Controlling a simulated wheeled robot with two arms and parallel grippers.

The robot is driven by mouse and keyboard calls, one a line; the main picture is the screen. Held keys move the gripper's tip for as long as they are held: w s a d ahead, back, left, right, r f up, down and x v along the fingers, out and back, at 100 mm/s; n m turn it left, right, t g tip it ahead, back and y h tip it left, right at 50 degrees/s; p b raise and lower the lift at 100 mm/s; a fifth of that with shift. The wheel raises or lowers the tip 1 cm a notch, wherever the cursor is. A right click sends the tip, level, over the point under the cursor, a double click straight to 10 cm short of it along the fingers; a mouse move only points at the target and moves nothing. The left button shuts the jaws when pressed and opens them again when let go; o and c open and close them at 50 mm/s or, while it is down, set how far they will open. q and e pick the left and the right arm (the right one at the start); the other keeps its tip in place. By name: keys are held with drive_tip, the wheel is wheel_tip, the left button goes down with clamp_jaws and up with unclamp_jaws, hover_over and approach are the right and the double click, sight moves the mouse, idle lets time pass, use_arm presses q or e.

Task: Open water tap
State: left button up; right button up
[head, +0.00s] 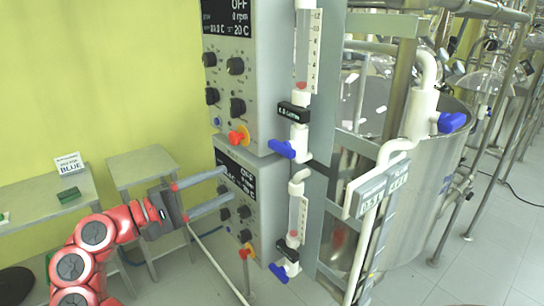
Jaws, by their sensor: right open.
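Several blue tap handles show. One blue handle (282,149) sits under the upper flow meter (308,50). Another blue handle (279,272) sits under the lower flow meter (297,217). A larger blue handle (451,122) is on the white pipe (421,112) by the steel vessel. Which one is the water tap, I cannot tell. My right gripper (227,185) is open and empty, its two long fingers apart, pointing right at the left part of the lower control box. It is left of all the blue handles and apart from them. My left gripper is not in view.
Upper (233,80) and lower (240,183) control boxes carry black knobs and red-yellow switches. A steel vessel (426,205) in a metal frame stands right. Small tables (142,165) stand left, one with a "BLUE" card (69,163) and a green block (69,195). Floor is clear at lower right.

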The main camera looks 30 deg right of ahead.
drive_tip(key=w+a+r+m+t, duration=0.1)
drive_tip(key=a+r+t, duration=0.1)
drive_tip(key=y+p, duration=0.1)
drive_tip(key=p, duration=0.6)
approach(277, 151)
drive_tip(key=shift+m, duration=0.3)
drive_tip(key=d, duration=0.8)
drive_tip(key=shift+w+r, duration=0.25)
drive_tip(key=shift+w, duration=0.05)
drive_tip(key=shift+d+f+p, duration=0.1)
drive_tip(key=shift+d+p, duration=0.2)
drive_tip(key=shift+d, duration=0.15)
clamp_jaws()
